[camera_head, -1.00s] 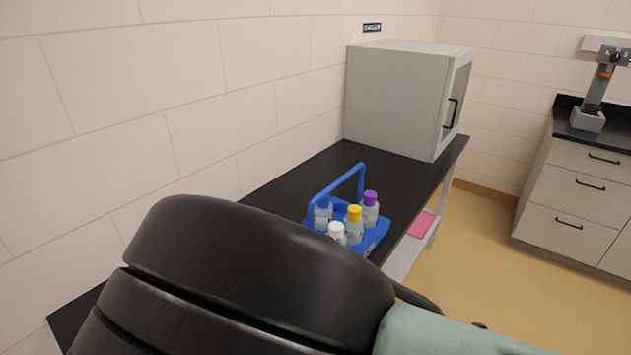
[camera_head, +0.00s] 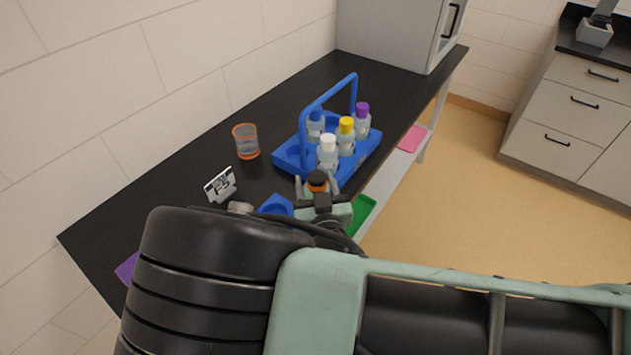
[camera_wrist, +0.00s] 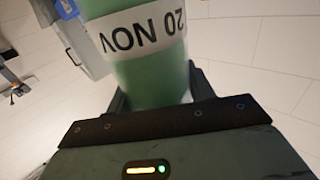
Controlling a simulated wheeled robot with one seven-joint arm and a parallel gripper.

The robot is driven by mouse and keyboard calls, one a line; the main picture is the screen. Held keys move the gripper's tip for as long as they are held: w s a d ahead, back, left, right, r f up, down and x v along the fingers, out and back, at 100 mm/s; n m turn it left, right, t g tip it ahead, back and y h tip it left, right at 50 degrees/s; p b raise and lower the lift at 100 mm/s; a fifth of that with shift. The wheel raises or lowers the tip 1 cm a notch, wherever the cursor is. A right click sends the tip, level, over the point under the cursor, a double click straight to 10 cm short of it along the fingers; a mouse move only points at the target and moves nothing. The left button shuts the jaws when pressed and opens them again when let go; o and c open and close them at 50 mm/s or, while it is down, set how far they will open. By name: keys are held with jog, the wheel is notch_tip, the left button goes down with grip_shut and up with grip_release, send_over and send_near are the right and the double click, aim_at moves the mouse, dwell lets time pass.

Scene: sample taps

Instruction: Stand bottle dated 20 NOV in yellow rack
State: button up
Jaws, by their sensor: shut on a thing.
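My gripper (camera_head: 318,190) is shut on a bottle. In the wrist view the bottle (camera_wrist: 155,75) has a green body and a white label reading "20 NOV", upside down in that picture. In the head view an orange and black top (camera_head: 317,180) shows between the fingers; the body below is hidden by my gripper. The gripper is in front of the blue carrier, over the front part of the black bench. I see no yellow rack in any view.
A blue carrier (camera_head: 290,159) with a tall handle holds several bottles with white, yellow, purple and blue caps. An orange-rimmed beaker (camera_head: 246,142) and a small sign (camera_head: 220,185) stand left of it. A green tray (camera_head: 362,213) is below. The bench behind the beaker is clear.

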jog(key=shift+f+b, duration=0.4)
jog(key=shift+f, duration=0.05)
jog(key=o, duration=1.2)
jog(key=shift+r, duration=0.1)
jog(key=shift+r+p, duration=0.25)
jog(key=shift+p, duration=0.15)
jog(key=s, duration=0.4)
jog(key=s+d, duration=0.1)
jog(key=s, duration=0.7)
jog(key=shift+d+r, duration=0.15)
jog(key=shift+d, duration=0.1)
